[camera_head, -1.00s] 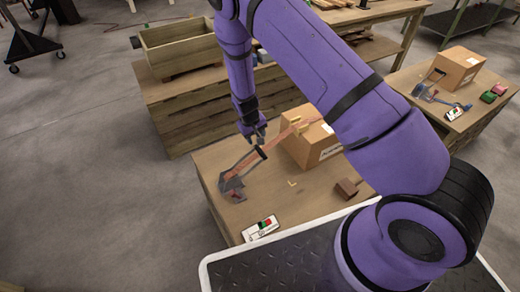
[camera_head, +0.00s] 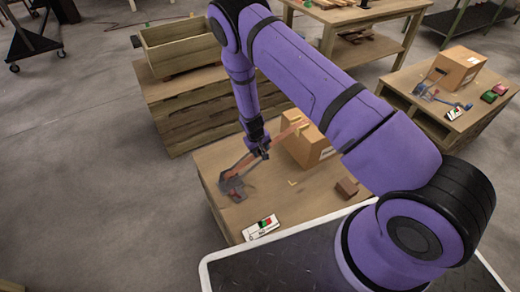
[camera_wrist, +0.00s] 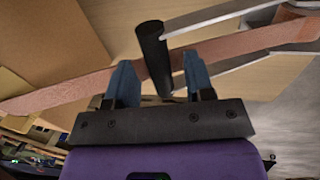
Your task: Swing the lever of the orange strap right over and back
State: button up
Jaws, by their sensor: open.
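The orange strap (camera_head: 236,169) runs from a grey ratchet (camera_head: 232,187) on the near wooden table up over a cardboard box (camera_head: 309,148). In the wrist view the strap (camera_wrist: 70,93) crosses behind the fingers. The lever ends in a black cylindrical handle (camera_wrist: 154,58) on metal side bars (camera_wrist: 215,15). My gripper (camera_wrist: 157,82) is open, with its two blue fingers on either side of the black handle's lower end. I cannot tell whether either finger touches it. In the head view my gripper (camera_head: 258,150) is over the strap and hides the handle.
A white card with red and green marks (camera_head: 262,227) and a small brown block (camera_head: 347,188) lie on the near table. A second table at right holds another box (camera_head: 460,67) with a blue strap. A wooden crate (camera_head: 180,45) stands behind.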

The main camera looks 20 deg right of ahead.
grip_shut()
jog(key=shift+a+r, duration=0.1)
jog(key=shift+r, duration=0.05)
